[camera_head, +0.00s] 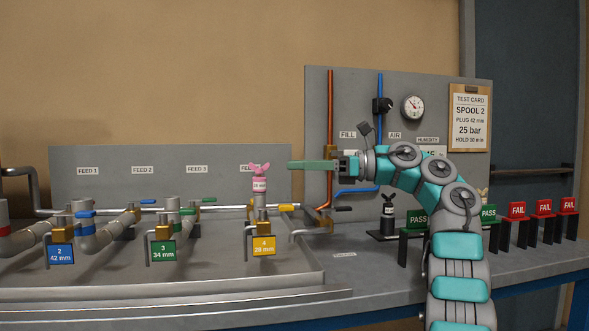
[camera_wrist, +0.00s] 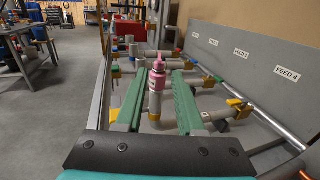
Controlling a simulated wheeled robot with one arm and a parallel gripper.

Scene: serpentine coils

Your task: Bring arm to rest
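My arm reaches left across the bench, bent at its joints. My gripper (camera_head: 292,165) is level and points left, above the bench in front of the grey panel. In the wrist view its two green fingers stand apart with an empty gap between them. Beyond and below the gap is a pink plug (camera_wrist: 157,78) with wing-like handles. In the head view the pink plug (camera_head: 260,178) sits upright on a short grey pipe at feed 4, left of the fingertips and apart from them.
A yellow "4 28 mm" tag (camera_head: 264,245) hangs below the plug. Green (camera_head: 163,251) and blue (camera_head: 60,254) tags mark the other pipes. The panel (camera_head: 350,90) carries a gauge (camera_head: 413,108) and copper pipe (camera_head: 330,120). PASS and red FAIL (camera_head: 517,210) stands line the right.

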